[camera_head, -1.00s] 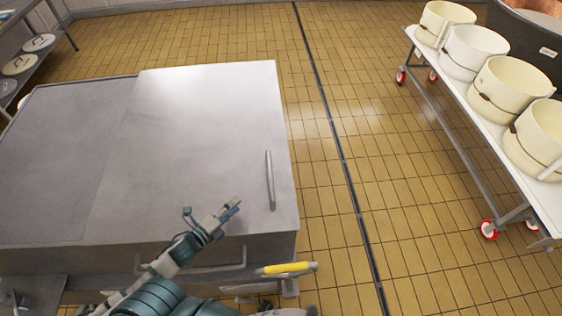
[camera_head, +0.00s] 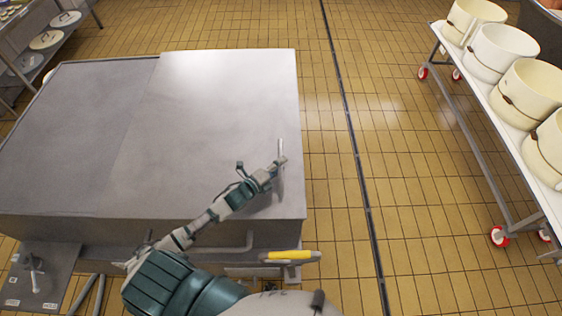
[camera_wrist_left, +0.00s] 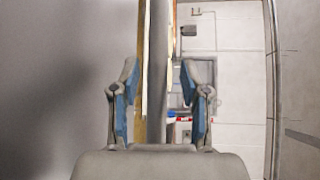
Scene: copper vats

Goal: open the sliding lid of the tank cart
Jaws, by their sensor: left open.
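The grey metal tank cart (camera_head: 62,140) fills the left of the head view. Its flat sliding lid (camera_head: 215,100) covers the right part of the top and looks closed. A thin upright bar handle (camera_head: 280,189) stands near the lid's right edge. My left gripper (camera_head: 278,164) is open at the handle, and its tips hide the handle's middle. In the left wrist view the handle (camera_wrist_left: 157,70) runs vertically between the two open fingers (camera_wrist_left: 163,105); contact cannot be told. The grey lid surface lies to the left there. My right gripper is not in view.
A yellow-gripped lever (camera_head: 290,255) and a bent rail (camera_head: 235,243) sit on the cart's near side. A white wheeled table (camera_head: 505,125) with several cream moulds stands at the right. Tiled floor between is clear, with a drain channel (camera_head: 350,130).

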